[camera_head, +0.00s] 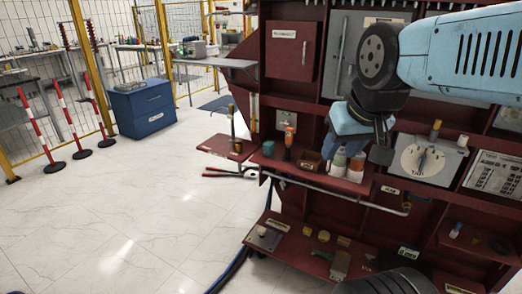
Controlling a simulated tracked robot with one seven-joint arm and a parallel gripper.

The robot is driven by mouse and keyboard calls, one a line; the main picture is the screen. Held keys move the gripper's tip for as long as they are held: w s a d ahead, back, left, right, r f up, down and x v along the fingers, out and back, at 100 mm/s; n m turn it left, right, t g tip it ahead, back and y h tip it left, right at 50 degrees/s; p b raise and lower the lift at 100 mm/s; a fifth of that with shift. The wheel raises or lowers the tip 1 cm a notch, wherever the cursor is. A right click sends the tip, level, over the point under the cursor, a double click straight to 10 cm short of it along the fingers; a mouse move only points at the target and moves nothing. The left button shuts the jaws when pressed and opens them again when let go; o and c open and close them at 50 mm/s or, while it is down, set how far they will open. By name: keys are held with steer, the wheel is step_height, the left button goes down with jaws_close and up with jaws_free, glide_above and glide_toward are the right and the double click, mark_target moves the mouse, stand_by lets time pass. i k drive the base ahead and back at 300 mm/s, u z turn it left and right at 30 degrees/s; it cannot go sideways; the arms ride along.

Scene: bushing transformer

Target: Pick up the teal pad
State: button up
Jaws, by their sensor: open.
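A small teal block, which looks like the teal pad (268,147), sits at the left end of the dark red middle shelf (318,180). My gripper (354,153) hangs from my light blue arm to the right of the pad, over the right part of this shelf. Its dark fingers are apart, and I see nothing held between them. The gripper is clearly apart from the pad in the picture. Its fingers partly cover the bottles behind or below them.
An orange-topped dark bottle (289,145) stands just right of the pad. Beyond it are a brown box (308,160) and white bottles (338,161). A grey rail (340,195) runs along the shelf front. A side shelf (226,147) is left. Open tiled floor lies further left.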

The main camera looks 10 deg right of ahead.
mark_target(269, 148)
steer(key=u, duration=0.9)
steer(key=i, duration=1.8)
steer(key=z, duration=0.95)
steer(key=k, duration=0.55)
steer(key=z, duration=0.2)
steer(key=i, duration=0.5)
steer(key=u, duration=0.05)
